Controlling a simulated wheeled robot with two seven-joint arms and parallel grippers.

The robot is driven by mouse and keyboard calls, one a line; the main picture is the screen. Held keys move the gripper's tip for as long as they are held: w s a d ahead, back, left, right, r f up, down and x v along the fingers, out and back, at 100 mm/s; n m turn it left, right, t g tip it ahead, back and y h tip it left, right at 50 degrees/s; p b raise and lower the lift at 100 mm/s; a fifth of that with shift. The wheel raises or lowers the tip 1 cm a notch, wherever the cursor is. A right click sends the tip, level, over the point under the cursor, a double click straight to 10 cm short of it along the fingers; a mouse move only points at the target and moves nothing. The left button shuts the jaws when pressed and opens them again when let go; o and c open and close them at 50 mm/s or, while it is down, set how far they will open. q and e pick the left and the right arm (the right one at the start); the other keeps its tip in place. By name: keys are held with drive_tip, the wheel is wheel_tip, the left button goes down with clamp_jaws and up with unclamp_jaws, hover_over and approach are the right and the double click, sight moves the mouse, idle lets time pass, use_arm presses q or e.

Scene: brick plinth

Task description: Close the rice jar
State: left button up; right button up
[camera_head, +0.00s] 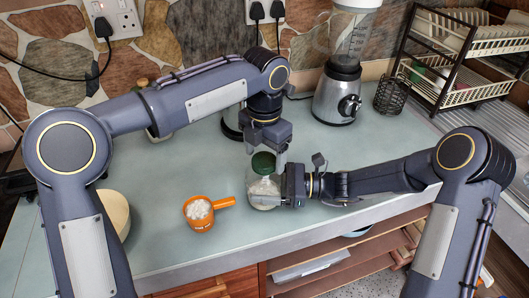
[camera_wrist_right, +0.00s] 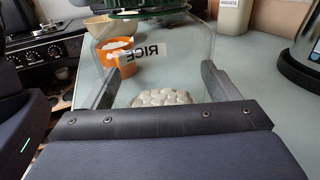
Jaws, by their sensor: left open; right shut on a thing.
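The rice jar (camera_head: 264,190) is clear glass with white contents low inside, standing upright near the counter's front edge. Its green lid (camera_head: 263,163) is at the jar's mouth; whether it is fully seated I cannot tell. My right gripper (camera_head: 281,187) is shut on the jar body from the right. In the right wrist view its fingers flank the glass (camera_wrist_right: 192,50), with a mirrored RICE label (camera_wrist_right: 146,56) and the lid's green edge (camera_wrist_right: 150,10) at the top. My left gripper (camera_head: 268,148) is open, pointing down just above the lid; its fingertips partly overlap the lid's outline.
An orange cup (camera_head: 199,222) of white grains stands left of the jar, handle towards it. A pale bowl (camera_head: 117,214) is further left. A blender (camera_head: 338,92), a dark wire basket (camera_head: 391,95) and a dish rack (camera_head: 455,60) stand behind. The middle counter is fairly clear.

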use_arm(q)
drive_tip(key=shift+r, duration=2.25)
drive_tip(key=shift+c, duration=0.4)
